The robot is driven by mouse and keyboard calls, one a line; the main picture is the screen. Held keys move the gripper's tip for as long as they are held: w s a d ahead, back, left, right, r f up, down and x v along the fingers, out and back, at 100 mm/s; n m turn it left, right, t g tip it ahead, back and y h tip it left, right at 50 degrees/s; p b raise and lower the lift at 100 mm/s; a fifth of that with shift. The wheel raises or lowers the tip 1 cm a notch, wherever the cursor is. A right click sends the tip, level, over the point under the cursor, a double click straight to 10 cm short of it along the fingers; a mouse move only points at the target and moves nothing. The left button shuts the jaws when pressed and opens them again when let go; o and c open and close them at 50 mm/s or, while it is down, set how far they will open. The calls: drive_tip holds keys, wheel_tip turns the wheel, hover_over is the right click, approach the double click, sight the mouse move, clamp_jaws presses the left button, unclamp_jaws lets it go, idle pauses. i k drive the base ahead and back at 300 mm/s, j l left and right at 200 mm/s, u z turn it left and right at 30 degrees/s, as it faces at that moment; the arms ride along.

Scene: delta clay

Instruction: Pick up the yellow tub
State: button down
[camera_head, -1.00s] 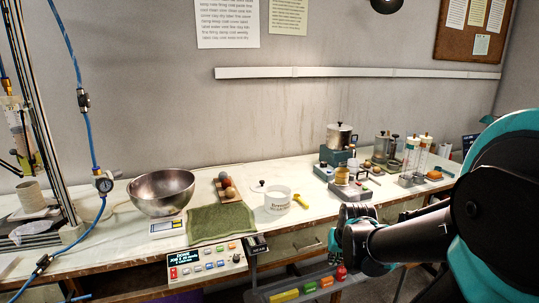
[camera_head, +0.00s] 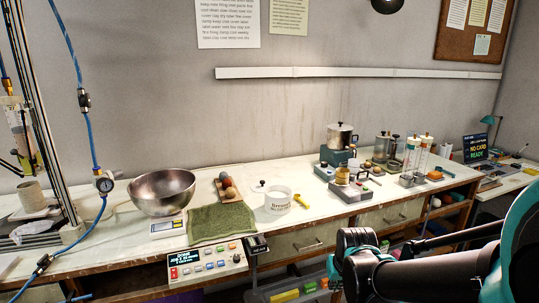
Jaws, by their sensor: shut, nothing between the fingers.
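A small yellow-amber tub (camera_head: 342,176) sits on a grey device (camera_head: 352,193) on the bench, right of centre. My gripper (camera_head: 347,243) is shut and empty, in front of the bench's front edge, below and nearer than the tub. It is clear of the tub and does not hide it. The fingertips are dark and hard to make out.
A white lettered tub (camera_head: 277,202) with a yellow scoop (camera_head: 301,202) beside it stands left of the device. A metal bowl (camera_head: 162,193), a green towel (camera_head: 221,222) and a button panel (camera_head: 208,262) are further left. Clear cylinders (camera_head: 418,157) stand right.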

sight(342, 174)
drive_tip(key=i+l, duration=0.2)
drive_tip(key=i+l+u, duration=0.1)
drive_tip(key=l, duration=0.3)
drive_tip(key=i+l, duration=0.45)
drive_tip(key=l, duration=0.2)
drive_tip(key=u, duration=0.05)
